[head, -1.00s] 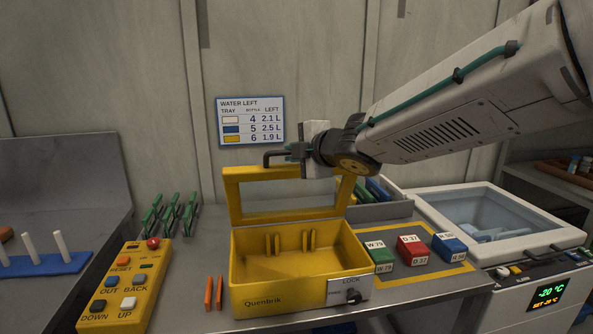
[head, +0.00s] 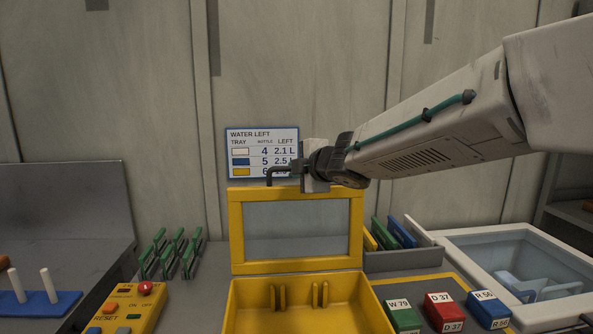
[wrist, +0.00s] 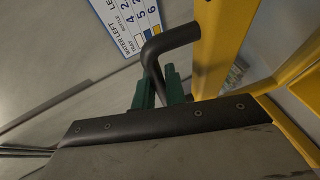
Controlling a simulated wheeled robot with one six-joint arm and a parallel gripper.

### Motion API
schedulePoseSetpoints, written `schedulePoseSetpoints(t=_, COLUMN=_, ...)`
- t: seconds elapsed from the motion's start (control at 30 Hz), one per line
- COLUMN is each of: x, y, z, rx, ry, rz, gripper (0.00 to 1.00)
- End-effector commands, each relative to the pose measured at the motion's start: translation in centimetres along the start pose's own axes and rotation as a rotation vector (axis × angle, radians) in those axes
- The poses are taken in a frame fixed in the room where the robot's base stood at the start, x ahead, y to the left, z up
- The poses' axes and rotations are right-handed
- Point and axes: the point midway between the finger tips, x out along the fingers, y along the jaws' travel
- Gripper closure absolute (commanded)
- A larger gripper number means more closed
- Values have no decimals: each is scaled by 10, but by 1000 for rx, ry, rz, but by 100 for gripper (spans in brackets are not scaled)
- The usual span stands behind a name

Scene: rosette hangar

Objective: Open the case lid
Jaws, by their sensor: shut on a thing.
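The yellow case (head: 300,296) sits on the bench with its lid (head: 238,232) raised and standing nearly upright at the back. The lid is a yellow frame with a clear pane. A black bent handle (head: 280,169) stands at the lid's top edge. My gripper (head: 300,176) is at that edge, shut on the handle. In the wrist view, the green fingertips (wrist: 158,88) close around the black handle (wrist: 172,42), beside the yellow lid frame (wrist: 212,50). The case's front and lock are below the head view.
Green racks (head: 170,254) and a yellow button box (head: 130,308) stand left. A water sign (head: 262,140) hangs on the wall behind.

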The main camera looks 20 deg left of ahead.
Motion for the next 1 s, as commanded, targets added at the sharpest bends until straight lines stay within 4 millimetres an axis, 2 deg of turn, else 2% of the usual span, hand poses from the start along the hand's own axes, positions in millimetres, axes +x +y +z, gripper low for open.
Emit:
schedulePoseSetpoints(t=0.03, x=0, y=0, z=5, rx=4, ry=-11, rz=-2, gripper=100)
schedulePoseSetpoints(t=0.37, x=2, y=-1, z=0, rx=2, ry=-6, rz=-4, gripper=100)
schedulePoseSetpoints(t=0.4, x=2, y=-1, z=0, rx=2, ry=-5, rz=-4, gripper=85)
schedulePoseSetpoints(t=0.47, x=2, y=-1, z=-1, rx=1, ry=-4, rz=-4, gripper=68)
schedulePoseSetpoints(t=0.5, x=2, y=-1, z=-2, rx=1, ry=-2, rz=-4, gripper=66)
schedulePoseSetpoints(t=0.8, x=0, y=0, z=-6, rx=-2, ry=4, rz=-2, gripper=66)
schedulePoseSetpoints(t=1.0, x=-29, y=0, z=-5, rx=-2, ry=3, rz=-1, gripper=66)
